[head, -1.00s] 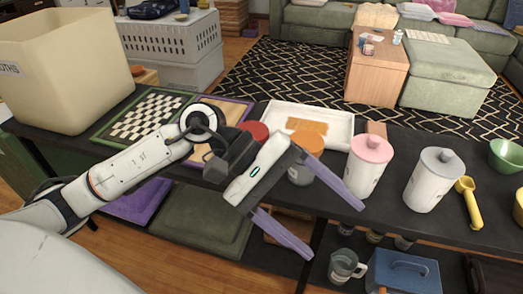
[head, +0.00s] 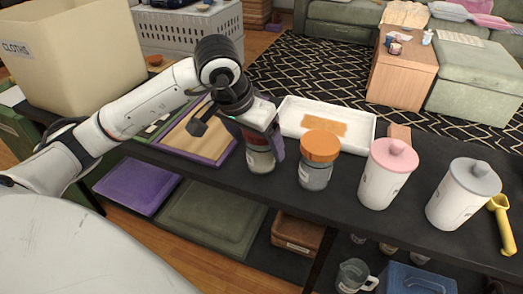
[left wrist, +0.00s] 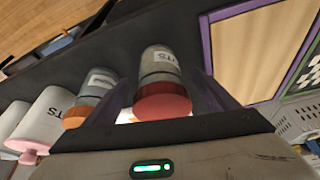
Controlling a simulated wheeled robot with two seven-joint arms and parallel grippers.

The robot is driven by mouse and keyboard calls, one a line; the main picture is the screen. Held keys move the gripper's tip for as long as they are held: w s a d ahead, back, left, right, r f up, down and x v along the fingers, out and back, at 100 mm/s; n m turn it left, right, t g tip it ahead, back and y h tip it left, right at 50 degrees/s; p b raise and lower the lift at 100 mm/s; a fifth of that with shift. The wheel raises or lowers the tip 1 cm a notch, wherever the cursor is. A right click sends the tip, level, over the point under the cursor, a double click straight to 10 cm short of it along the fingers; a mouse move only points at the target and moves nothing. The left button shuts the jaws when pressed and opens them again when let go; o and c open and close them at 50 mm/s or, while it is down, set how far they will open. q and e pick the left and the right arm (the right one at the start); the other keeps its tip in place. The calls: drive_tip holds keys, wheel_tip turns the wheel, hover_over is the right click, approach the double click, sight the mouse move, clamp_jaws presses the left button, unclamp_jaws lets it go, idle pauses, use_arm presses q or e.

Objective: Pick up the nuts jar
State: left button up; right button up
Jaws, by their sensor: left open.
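A glass jar (head: 260,160) with a label ending in "TS" stands upright on the dark table; in the left wrist view the jar (left wrist: 158,68) shows a red lid. My left gripper (head: 263,143) is over it, hiding its top in the head view. In the left wrist view my left gripper's purple fingers (left wrist: 160,98) are open, one on each side of the jar; I cannot tell whether they touch it. My right gripper is not in view.
A jar with an orange lid (head: 317,165) stands close to the right. Farther right are a pink-lidded canister (head: 384,178) and a grey-lidded canister (head: 460,197). A white tray (head: 290,125) lies behind, and a purple-edged board (head: 228,150) lies to the left.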

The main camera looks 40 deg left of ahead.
use_arm(q)
drive_tip(key=x, duration=0.4)
drive_tip(key=shift+w+r, duration=0.1)
drive_tip(key=shift+w, duration=0.05)
drive_tip(key=c, duration=1.1)
drive_tip(key=shift+o, duration=0.2)
